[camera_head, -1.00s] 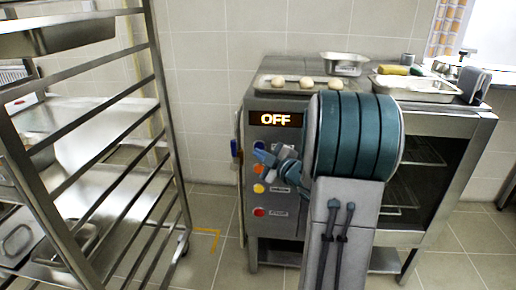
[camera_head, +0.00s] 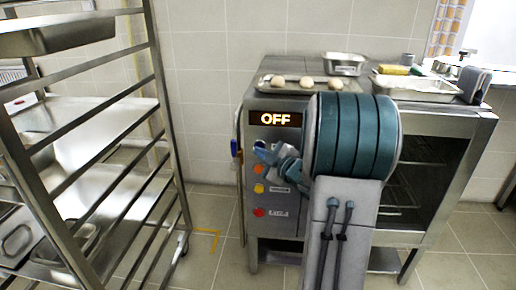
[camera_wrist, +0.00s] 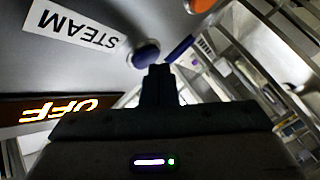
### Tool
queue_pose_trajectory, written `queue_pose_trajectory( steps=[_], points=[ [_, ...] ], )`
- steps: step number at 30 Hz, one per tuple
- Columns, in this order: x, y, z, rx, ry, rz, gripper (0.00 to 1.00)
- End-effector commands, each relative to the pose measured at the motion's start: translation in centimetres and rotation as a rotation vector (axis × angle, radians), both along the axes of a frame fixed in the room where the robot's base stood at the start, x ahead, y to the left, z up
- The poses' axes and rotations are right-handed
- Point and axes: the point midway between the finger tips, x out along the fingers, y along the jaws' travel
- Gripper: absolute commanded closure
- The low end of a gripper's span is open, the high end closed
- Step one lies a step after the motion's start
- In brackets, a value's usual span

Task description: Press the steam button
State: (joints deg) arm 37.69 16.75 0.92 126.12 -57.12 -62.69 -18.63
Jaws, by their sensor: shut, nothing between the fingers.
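The steam button is a dark blue knob (camera_wrist: 145,53) beside the white STEAM label (camera_wrist: 75,28) in the wrist view, which shows the panel turned over. My gripper (camera_wrist: 158,74) is shut and empty, its tips just beside the button in that view. I cannot tell whether they touch it. In the head view my gripper (camera_head: 262,151) is in front of the upper part of the oven's control panel, below the lit OFF display (camera_head: 275,118).
Below on the panel are an orange button (camera_head: 257,169), a yellow button (camera_head: 259,188) and a red button (camera_head: 259,212). A tray with dough balls (camera_head: 306,84) lies on the oven top. A metal rack (camera_head: 165,130) stands at the left, with bare floor between.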

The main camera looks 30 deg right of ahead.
Motion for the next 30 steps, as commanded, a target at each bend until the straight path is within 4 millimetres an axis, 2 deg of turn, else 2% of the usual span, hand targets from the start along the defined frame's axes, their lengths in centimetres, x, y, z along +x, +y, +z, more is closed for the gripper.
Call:
queue_pose_trajectory(
  steps=[30],
  points=[
    [0.68,-0.46,-0.01,0.001,0.0,0.0,1.0]
  ],
)
